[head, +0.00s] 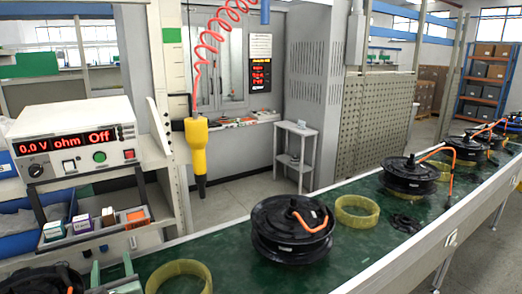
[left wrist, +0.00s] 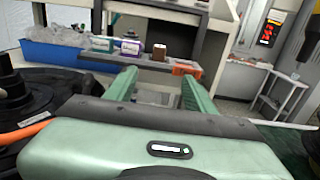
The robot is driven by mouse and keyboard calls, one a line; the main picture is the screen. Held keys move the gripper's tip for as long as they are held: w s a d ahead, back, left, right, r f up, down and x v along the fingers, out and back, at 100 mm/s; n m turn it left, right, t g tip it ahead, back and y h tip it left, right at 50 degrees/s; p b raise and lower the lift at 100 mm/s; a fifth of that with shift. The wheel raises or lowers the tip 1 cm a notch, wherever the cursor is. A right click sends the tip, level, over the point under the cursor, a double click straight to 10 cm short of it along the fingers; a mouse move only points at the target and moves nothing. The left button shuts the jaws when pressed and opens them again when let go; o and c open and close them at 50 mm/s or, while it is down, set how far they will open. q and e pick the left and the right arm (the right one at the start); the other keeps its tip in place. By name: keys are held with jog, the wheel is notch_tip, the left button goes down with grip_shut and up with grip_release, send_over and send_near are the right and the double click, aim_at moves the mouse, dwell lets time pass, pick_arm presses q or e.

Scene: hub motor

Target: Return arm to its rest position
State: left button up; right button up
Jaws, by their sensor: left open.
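My left gripper (head: 112,271) shows at the bottom left of the head view, with its two green fingers apart and nothing between them. In the left wrist view the open fingers (left wrist: 160,92) point toward the small boxes beyond. A black hub motor (head: 40,281) is partly cut off beside my gripper at the lower left; it also shows at the left edge of the left wrist view (left wrist: 18,100), with an orange cable. Another hub motor (head: 290,240) with an orange cable sits on the green conveyor (head: 235,262), right of my gripper. My right gripper is not in view.
An ohm meter (head: 75,142) reading 0.0 V and Off stands behind my gripper, above several small boxes (head: 83,224) and a blue bin (head: 18,243). A yellow tool (head: 197,148) hangs from a red coiled cord. Yellow rings (head: 357,211) and more motors (head: 410,172) lie along the conveyor.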

pick_arm(q)
jog(key=s+d+r+m+t+h, duration=0.35)
jog(key=d+m+h, duration=0.25)
jog(key=d+m, duration=0.3)
jog(key=s+d+r+m+t+h, duration=0.3)
jog(key=d+m+h, duration=0.35)
jog(key=m, duration=0.55)
jog(key=s+d+f+m+g+h, duration=0.6)
jog(key=d+f+m+g, duration=0.35)
jog(key=m, duration=0.55)
jog(key=s+f+m+g+y, duration=0.4)
jog(key=s+f+m+g, duration=0.15)
jog(key=s+f, duration=0.55)
jog(key=s+a+f+m+g+y, duration=0.3)
jog(key=s+a+f+y, duration=0.25)
jog(key=s+a, duration=0.35)
notch_tip(320, 180, down, 29)
jog(key=s+g, duration=0.2)
jog(key=s, duration=0.1)
jog(key=s+a+f, duration=0.2)
jog(key=s+f, duration=1.2)
jog(key=s, duration=0.1)
jog(key=shift+s+a+g, duration=0.25)
jog(key=shift+a+g, duration=0.1)
jog(key=shift+g, duration=0.1)
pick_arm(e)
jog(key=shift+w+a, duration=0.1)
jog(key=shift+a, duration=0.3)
